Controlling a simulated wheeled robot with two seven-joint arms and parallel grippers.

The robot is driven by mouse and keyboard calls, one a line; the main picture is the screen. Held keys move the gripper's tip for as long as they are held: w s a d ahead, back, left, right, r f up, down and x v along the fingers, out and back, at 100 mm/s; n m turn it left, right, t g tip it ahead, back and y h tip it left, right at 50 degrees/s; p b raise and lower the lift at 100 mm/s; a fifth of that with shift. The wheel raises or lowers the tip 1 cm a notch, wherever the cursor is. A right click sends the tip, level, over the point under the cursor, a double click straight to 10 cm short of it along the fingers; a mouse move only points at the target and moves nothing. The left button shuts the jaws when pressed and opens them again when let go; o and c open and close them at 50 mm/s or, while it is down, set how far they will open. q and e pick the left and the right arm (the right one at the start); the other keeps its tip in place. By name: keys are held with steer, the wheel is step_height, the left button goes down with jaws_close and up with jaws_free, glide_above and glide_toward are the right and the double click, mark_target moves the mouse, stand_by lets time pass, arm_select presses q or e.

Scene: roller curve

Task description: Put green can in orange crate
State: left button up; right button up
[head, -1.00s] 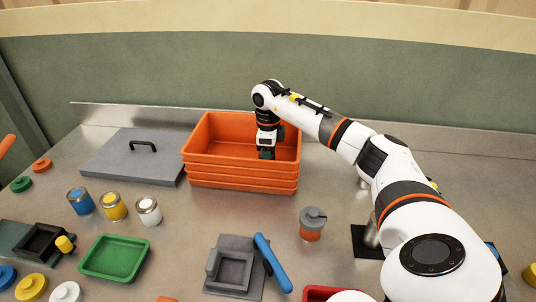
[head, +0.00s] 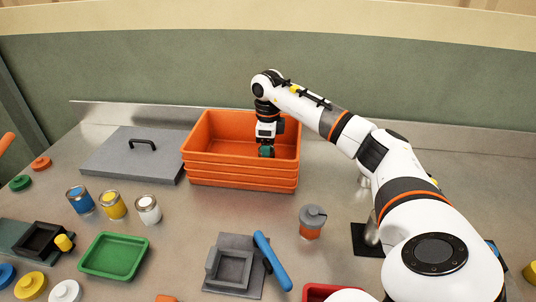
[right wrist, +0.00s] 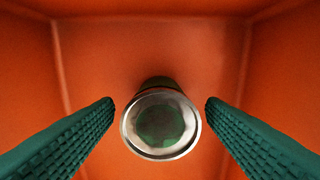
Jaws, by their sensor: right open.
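The orange crate (head: 240,176) stands at the back of the table, in a stack of like crates. My right gripper (head: 266,152) reaches down into its right part, with green ridged fingers. In the right wrist view the green can (right wrist: 160,124), with a silver rim and green top, is between the fingertips (right wrist: 160,105). The fingers are open, with a gap on each side of the can. Orange crate walls surround it. In the head view the can cannot be told apart from the green fingers. My left gripper is not in view.
Blue (head: 80,200), yellow (head: 113,205) and white (head: 147,210) cans stand left of the crate. A grey lid (head: 125,165) lies behind them. A green tray (head: 113,256), a grey fixture with a blue handle (head: 271,262) and a grey-orange cup (head: 312,222) are in front.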

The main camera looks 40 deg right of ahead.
step_height(320, 180, up, 10)
steer(key=shift+b, duration=0.4)
stand_by(0.4)
